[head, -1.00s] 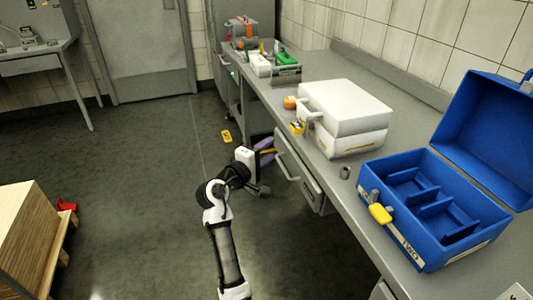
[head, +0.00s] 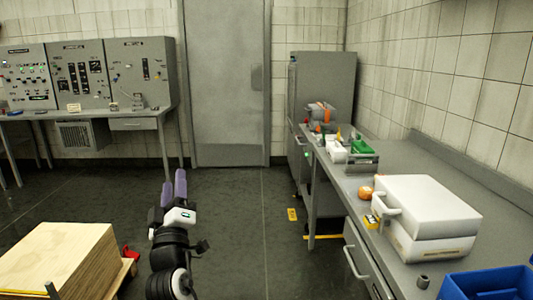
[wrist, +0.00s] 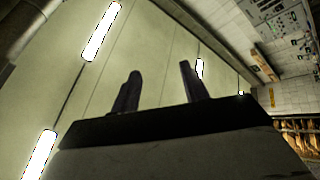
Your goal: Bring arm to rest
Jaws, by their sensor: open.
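My gripper (head: 174,190) shows at the lower left of the middle in the head view, raised over the floor with its purple-grey fingers pointing up and away. In the wrist view my gripper (wrist: 160,88) has two dark fingers standing well apart, with nothing between them. Behind them are the ceiling and its bright lamps (wrist: 101,31). My gripper is clear of the workbench (head: 400,170) on the right and touches nothing that I can see.
A wooden stack (head: 55,258) is at the lower left, with a red object (head: 131,253) beside it. On the workbench are a white case (head: 425,212), an orange round object (head: 365,192) and a blue toolbox (head: 490,284). Control panels (head: 85,75) stand at the back left.

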